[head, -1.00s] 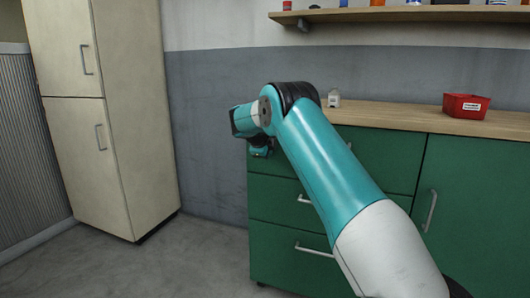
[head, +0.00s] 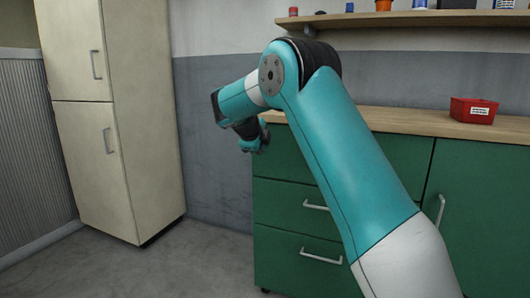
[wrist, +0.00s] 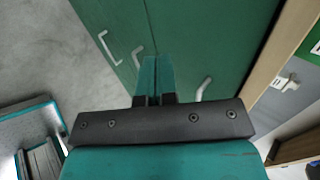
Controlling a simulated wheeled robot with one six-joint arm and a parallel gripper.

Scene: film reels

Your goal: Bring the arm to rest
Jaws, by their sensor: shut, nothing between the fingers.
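My arm rises from the lower right of the head view and bends at a dark elbow. Its forearm points left and down, in front of the green cabinet (head: 296,232). My gripper's fingers are not clear in the head view. In the wrist view my gripper (wrist: 155,75) shows with its two teal fingers together, shut and empty. The fingers are seen against the green cabinet doors, with no contact visible.
A red labelled bin (head: 474,110) sits on the wooden counter (head: 410,121). A shelf (head: 400,18) with several small containers hangs above. A cream fridge (head: 105,120) stands at left. Grey floor (head: 200,262) lies open between fridge and cabinet.

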